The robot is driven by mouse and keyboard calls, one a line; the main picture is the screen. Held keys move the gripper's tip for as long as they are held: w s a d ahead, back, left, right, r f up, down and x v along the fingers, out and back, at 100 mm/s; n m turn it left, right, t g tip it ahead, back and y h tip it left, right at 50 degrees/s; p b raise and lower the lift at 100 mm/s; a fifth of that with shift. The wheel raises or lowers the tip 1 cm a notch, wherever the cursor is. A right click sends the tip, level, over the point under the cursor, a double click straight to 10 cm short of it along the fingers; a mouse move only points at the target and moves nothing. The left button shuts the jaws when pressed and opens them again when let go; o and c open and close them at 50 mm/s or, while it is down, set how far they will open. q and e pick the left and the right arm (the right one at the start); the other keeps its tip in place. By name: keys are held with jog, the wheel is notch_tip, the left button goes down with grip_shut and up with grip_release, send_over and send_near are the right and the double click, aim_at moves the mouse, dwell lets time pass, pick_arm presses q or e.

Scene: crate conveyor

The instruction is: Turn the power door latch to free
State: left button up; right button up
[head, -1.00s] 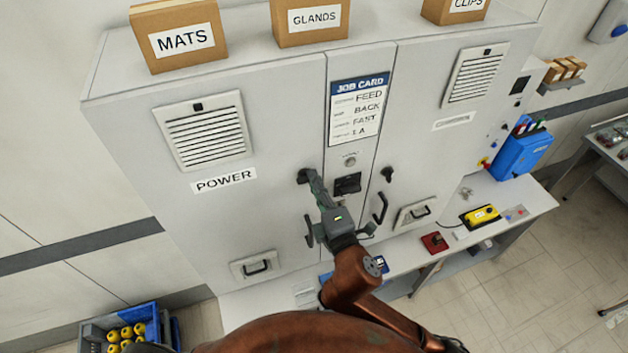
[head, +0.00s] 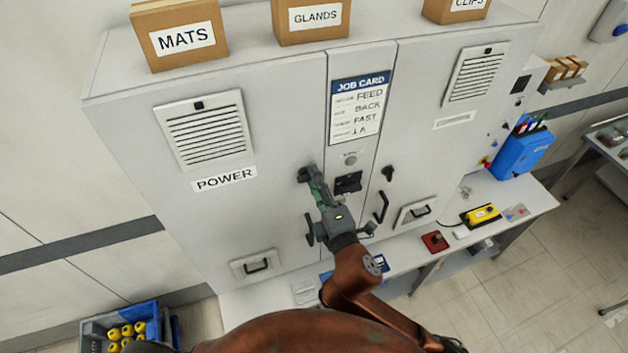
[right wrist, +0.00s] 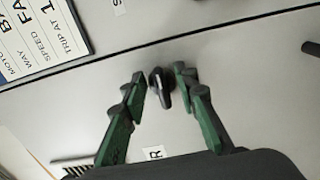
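The power door latch (head: 304,175) is a small black turn knob on the grey POWER door, near its right edge. In the right wrist view the latch (right wrist: 160,88) sits between the two green and black fingers of my right gripper (right wrist: 161,83). One finger is on each side of it, with only narrow gaps, so I see no firm grip. In the head view my right gripper (head: 313,180) reaches up to the latch and partly covers it. My left gripper is not in view.
The POWER label (head: 224,179) and a vent (head: 203,130) are on the same door. A black door handle (head: 309,230) is below the latch. The job card (head: 360,108) is on the middle panel. A second black latch (head: 387,173) is on the right door.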

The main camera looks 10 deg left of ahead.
jog(key=shift+d, duration=0.1)
jog(key=v, duration=0.7)
jog(key=shift+s, duration=0.25)
